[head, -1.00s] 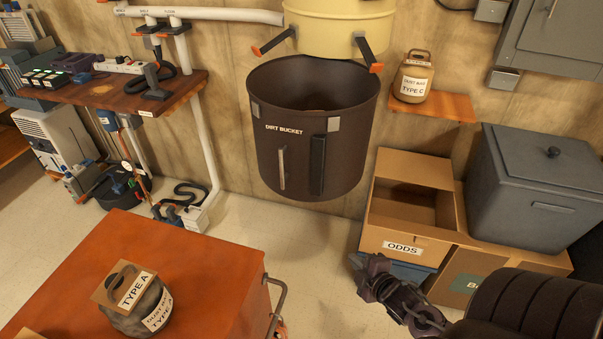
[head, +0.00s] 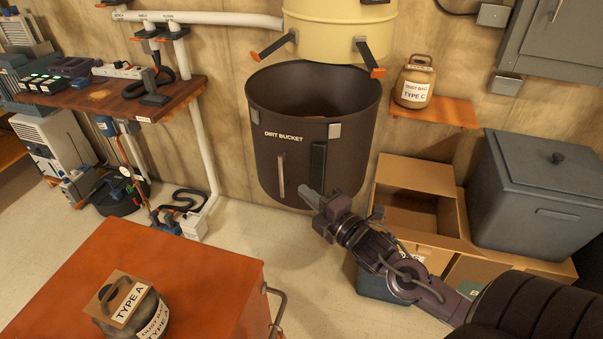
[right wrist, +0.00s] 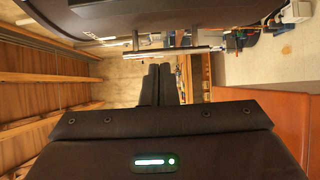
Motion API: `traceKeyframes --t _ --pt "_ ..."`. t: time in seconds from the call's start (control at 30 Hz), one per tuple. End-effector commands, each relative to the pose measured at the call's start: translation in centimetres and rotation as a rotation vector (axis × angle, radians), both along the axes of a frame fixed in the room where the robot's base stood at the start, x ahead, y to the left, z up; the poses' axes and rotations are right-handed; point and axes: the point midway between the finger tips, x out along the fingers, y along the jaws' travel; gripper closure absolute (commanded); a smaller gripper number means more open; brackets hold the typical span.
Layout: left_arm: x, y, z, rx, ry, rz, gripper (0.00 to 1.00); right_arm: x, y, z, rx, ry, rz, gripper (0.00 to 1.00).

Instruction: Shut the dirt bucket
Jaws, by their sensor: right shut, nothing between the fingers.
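The dark brown dirt bucket (head: 292,150) hangs open below the cream drum (head: 340,28), its mouth showing and its inside looking empty where visible. On its front are a pale upright bar (head: 281,176) and a dark upright strip (head: 319,165). Two orange-tipped latches (head: 272,46) stick out from the drum. My right gripper (head: 307,193) is shut and empty, in front of the bucket's lower front, between bar and strip in the picture. In the right wrist view its fingers (right wrist: 162,84) are together, below the bucket wall (right wrist: 200,14); contact cannot be told. My left gripper is out of view.
An orange-topped cabinet (head: 190,265) with a type A jar (head: 130,308) stands at front left. Open cardboard boxes (head: 415,185) and a grey lidded bin (head: 545,200) stand at right. A shelf (head: 440,111) holds a type C jar (head: 413,82). Floor below the bucket is clear.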

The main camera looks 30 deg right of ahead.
Motion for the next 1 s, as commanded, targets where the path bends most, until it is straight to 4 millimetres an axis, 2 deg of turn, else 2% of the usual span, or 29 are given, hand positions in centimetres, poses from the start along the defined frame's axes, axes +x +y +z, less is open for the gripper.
traceKeyframes --t 0.2,0.4,0.6,1.0 --pt "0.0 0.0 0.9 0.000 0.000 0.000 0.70 3.5 0.4 0.3 0.000 -0.003 -0.002 1.00" --pt "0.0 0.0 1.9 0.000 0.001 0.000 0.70 5.6 -1.5 0.2 -0.002 0.000 -0.002 1.00" --pt "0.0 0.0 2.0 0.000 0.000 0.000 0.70 6.2 -2.1 0.1 -0.001 0.000 0.000 1.00" --pt "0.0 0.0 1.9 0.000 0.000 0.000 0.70 6.4 -2.3 0.0 -0.001 0.000 -0.001 1.00"
